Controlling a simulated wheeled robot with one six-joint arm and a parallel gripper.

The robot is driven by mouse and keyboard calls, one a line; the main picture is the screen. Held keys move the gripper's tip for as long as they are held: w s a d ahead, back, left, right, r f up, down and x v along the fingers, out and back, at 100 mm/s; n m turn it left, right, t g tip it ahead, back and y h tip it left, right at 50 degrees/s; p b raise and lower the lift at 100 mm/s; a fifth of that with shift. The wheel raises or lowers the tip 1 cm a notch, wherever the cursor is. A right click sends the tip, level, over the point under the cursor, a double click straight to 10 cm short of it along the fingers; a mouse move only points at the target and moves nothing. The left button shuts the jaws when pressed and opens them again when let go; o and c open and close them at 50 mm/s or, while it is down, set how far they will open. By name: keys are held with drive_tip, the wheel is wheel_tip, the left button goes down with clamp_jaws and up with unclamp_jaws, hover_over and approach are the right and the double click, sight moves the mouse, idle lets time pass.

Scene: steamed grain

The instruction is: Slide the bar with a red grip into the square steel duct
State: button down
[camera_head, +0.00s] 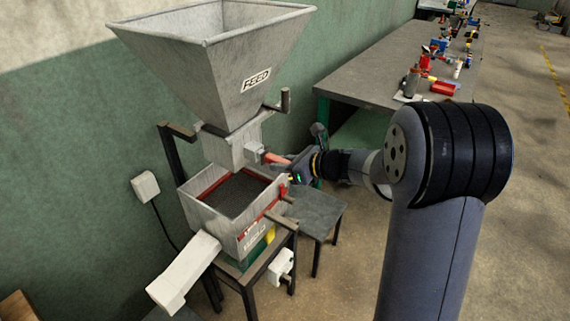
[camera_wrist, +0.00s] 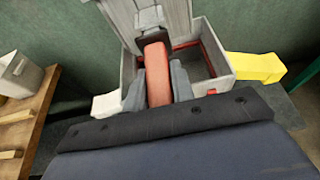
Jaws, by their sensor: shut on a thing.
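The red grip (camera_head: 275,158) of the bar points at the feeder's square steel duct (camera_head: 253,149), below the hopper. My gripper (camera_head: 291,165) is shut on the red grip, which also shows between my two grey fingers in the wrist view (camera_wrist: 157,75). In the wrist view the grip's far end meets a dark block, with the pale square duct (camera_wrist: 150,16) right behind it. The bar itself is hidden, so I cannot tell how deep it sits in the duct.
A grey hopper marked FEED (camera_head: 215,60) rises above the duct. Below is an open box with a red inner rim (camera_head: 208,187) and dark grain-like filling. A pale chute (camera_head: 184,272) slopes off left. A long cluttered workbench (camera_head: 375,65) stands behind; floor at right is clear.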

drive_tip(key=shift+w+a+r, duration=0.1)
drive_tip(key=shift+w+a, duration=0.45)
drive_tip(key=shift+a, duration=0.2)
idle(0.9)
drive_tip(key=c, duration=1.1)
unclamp_jaws()
drive_tip(key=b+v, duration=0.1)
drive_tip(key=v, duration=0.9)
drive_tip(key=shift+s+d, duration=0.25)
drive_tip(key=shift+d, duration=0.05)
drive_tip(key=p+x, duration=0.1)
drive_tip(key=x, duration=1)
drive_tip(key=shift+r, duration=0.1)
drive_tip(key=shift+s+d, duration=0.15)
drive_tip(key=shift+d, duration=0.1)
drive_tip(key=shift+r, duration=0.1)
